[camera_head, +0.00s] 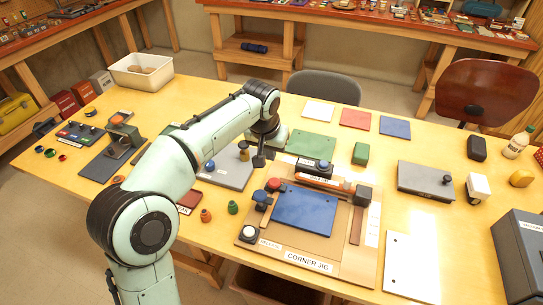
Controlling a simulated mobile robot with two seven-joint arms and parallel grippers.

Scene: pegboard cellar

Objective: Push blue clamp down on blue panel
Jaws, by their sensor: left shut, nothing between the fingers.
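The blue panel (304,210) lies flat on the brown corner jig board (352,262). At the panel's left edge are a blue-knobbed clamp (261,197) and a red-knobbed clamp (273,185), close together. Another blue knob (323,164) shows on a black block behind the panel. Whether either blue-knobbed part touches the panel is too small to tell. My left gripper (262,158) is shut and empty, pointing down behind and left of the panel, apart from the clamps. My right gripper is out of view.
An orange and white marker-like bar (318,183) lies behind the panel. A grey plate (228,172) is under my left arm; small red and green pegs (233,207) stand left of the jig. A dark box (522,255) stands at right. A white plate (410,268) lies right of the jig.

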